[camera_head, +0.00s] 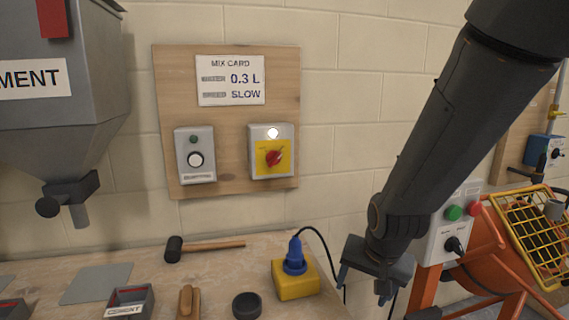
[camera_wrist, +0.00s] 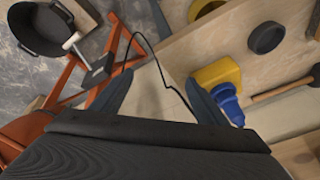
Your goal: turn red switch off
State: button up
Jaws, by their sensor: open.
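The red switch (camera_head: 274,157) is a rotary knob on a yellow plate, set on a grey box on the wooden wall board. The knob looks tilted, and a white lamp (camera_head: 272,133) above it looks lit. My gripper (camera_head: 364,282) points down beside the bench's right edge, below and to the right of the switch and well apart from it. Its two fingers also show in the wrist view (camera_wrist: 158,97), spread with nothing between them. The switch is not in the wrist view.
A yellow box (camera_head: 296,283) with a blue plug (camera_head: 294,258) and black cable stands left of my gripper. A mallet (camera_head: 200,247) and a black puck (camera_head: 247,305) lie on the bench. An orange mixer (camera_head: 487,255) stands right. The wall before the switch is clear.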

jog(key=w+a+r+m+t, duration=0.3)
jog(key=w+a+m, duration=0.15)
jog(key=w, duration=0.55)
jog(key=m+t+y+b, duration=0.1)
jog(key=m+t+y, duration=0.4)
jog(key=m+t, duration=0.75)
send_near(276, 161)
notch_tip(276, 161, up, 2)
jog(key=w+m+g, duration=0.1)
jog(key=m+g, duration=0.1)
jog(key=g, duration=0.1)
jog(key=shift+t, duration=0.25)
jog(key=shift+p+x, duration=0.8)
jog(key=shift+x, duration=2.9)
jog(key=c, duration=1.1)
jog(key=shift+o, duration=0.2)
